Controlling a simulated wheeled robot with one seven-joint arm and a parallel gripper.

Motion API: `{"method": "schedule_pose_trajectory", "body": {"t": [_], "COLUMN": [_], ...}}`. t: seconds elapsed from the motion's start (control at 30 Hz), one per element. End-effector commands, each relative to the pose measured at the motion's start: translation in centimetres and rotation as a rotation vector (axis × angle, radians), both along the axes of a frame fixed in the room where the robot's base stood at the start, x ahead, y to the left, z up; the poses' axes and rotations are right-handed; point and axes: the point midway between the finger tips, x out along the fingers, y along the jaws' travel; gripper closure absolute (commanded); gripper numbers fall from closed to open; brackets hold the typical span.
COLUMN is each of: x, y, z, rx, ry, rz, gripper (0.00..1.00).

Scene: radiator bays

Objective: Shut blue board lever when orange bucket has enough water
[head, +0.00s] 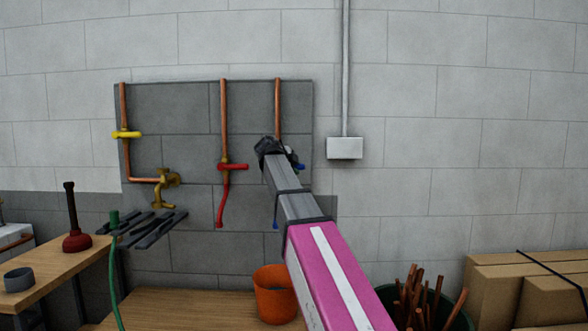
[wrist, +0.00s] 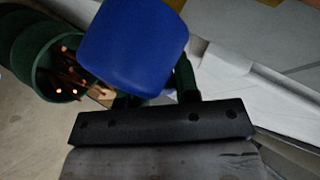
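The blue board lever (head: 299,165) shows only in part beside my gripper (head: 276,148) at the right of the grey board. In the wrist view the blue handle (wrist: 135,45) is large and close, in front of my gripper (wrist: 157,90). It covers most of one finger and the gap between the fingers, so I cannot tell whether they grip it. The orange bucket (head: 275,297) stands below, partly behind my arm. A short blue-tipped spout (head: 275,225) hangs above it. I see no clear stream, and the water level inside cannot be made out.
A red lever (head: 233,167) and a yellow lever (head: 126,134) sit on the board's other pipes, with a brass tap (head: 166,184) between. A plunger (head: 75,240) stands on the left bench. A green bin of copper pipes (head: 455,318) and cardboard boxes (head: 500,285) are at right.

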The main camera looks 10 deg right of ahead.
Motion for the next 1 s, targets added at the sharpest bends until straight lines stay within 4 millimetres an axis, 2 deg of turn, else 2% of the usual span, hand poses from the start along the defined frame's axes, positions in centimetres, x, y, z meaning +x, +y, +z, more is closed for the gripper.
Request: {"method": "schedule_pose_trajectory", "body": {"t": [0.03, 0.07, 0.47, 1.0], "x": [-0.1, -0.1, -0.5, -5.8], "y": [0.0, 0.0, 0.5, 6.2], "z": [-0.1, -0.1, 0.4, 4.6], "rx": [0.003, 0.001, -0.002, -0.001], "ry": [0.001, 0.002, 0.0, 0.0], "rz": [0.0, -0.001, 0.002, 0.002], "gripper": [0.55, 0.49, 0.49, 0.49]}}
